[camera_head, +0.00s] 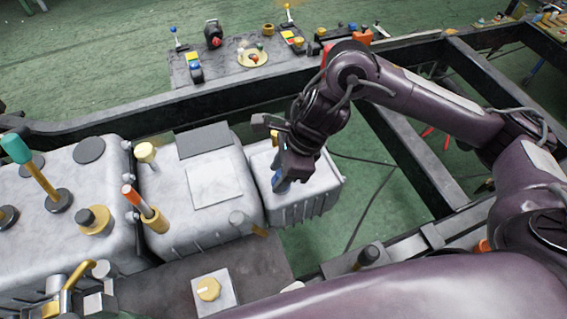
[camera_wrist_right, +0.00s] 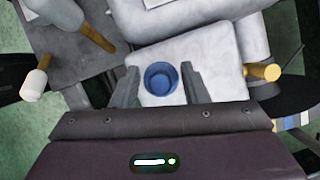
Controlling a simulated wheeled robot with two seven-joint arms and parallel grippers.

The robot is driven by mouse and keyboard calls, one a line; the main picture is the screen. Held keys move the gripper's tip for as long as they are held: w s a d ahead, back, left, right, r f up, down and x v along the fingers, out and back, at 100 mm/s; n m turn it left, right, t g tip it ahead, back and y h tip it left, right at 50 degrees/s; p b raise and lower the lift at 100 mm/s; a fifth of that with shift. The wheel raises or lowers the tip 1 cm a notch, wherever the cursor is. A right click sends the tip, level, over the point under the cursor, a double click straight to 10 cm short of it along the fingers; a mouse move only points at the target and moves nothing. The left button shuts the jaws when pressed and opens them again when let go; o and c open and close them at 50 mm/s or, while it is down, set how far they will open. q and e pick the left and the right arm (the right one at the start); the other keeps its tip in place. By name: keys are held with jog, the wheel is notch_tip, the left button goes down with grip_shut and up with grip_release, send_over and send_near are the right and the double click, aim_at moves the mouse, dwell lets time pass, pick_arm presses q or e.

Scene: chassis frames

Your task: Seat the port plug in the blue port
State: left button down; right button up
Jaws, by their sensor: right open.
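The blue port (camera_wrist_right: 162,78) shows in the right wrist view as a round, hollow blue ring on the pale top of a box. In the head view only a bit of blue (camera_head: 281,181) shows beside my fingers. My right gripper (camera_head: 287,172) is over that small box at the right end of the row. In the wrist view its two fingers (camera_wrist_right: 160,84) are apart, one on each side of the blue ring; I cannot tell whether they touch it. I cannot tell which piece is the port plug. My left gripper is not in view.
A tan peg with a pale collar (camera_wrist_right: 262,72) sticks out beside the box. Larger pale boxes (camera_head: 215,180) with knobs and levers stand to the left. A dark frame rail (camera_head: 230,97) runs behind. A grey board of small parts (camera_head: 235,62) lies beyond it.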

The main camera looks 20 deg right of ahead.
jog(key=p+v, duration=0.2)
jog(key=v, duration=1)
jog(key=shift+d, duration=0.1)
